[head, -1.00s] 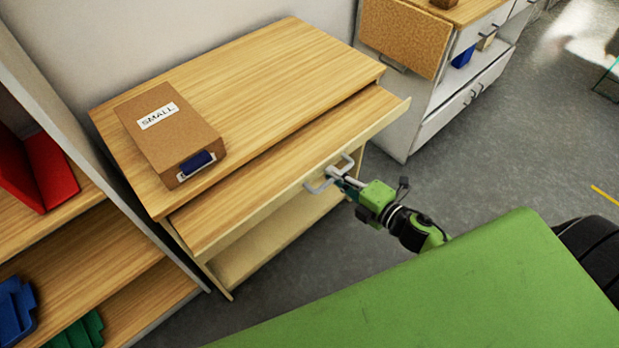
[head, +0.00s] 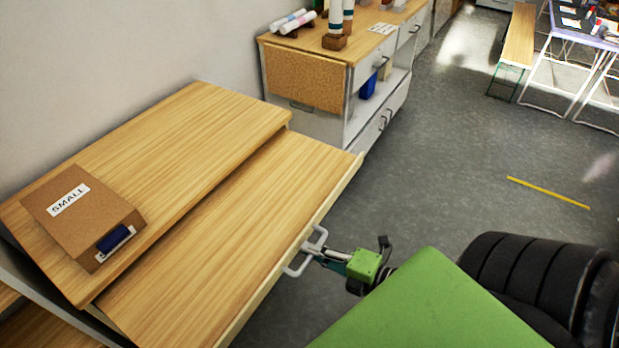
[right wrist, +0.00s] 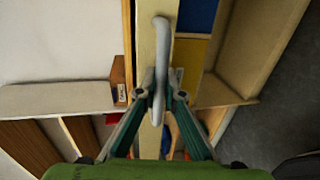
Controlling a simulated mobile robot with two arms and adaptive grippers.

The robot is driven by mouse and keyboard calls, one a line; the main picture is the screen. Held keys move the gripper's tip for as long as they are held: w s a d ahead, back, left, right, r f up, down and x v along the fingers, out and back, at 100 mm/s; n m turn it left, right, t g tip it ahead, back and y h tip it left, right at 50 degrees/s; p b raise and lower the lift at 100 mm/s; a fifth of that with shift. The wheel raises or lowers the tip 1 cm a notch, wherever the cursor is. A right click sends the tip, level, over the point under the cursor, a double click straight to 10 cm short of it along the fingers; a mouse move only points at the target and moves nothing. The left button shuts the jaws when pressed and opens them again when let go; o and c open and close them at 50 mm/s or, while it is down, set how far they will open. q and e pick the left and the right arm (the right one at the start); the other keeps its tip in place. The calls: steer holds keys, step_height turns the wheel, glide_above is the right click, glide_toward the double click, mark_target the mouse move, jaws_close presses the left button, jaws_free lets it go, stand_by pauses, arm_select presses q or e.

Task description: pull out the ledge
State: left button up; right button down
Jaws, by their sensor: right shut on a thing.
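The ledge (head: 215,240) is a wooden board that sticks out well from under the desk top (head: 190,125). A pale handle (head: 296,268) is fixed to its front edge. My right gripper (head: 318,254) is shut on the handle. In the right wrist view, the two fingers (right wrist: 159,100) close on the handle bar (right wrist: 161,50) from both sides. My left gripper is not in view.
A brown box marked SMALL (head: 85,215) lies on the desk top with a dark blue item at its front. A white cabinet (head: 310,122) stands behind to the right. The grey floor (head: 440,150) to the right is mostly clear.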

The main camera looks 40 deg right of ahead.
steer(key=c, duration=2.1)
jaws_free()
steer(key=shift+c, duration=0.2)
steer(key=v, duration=1.2)
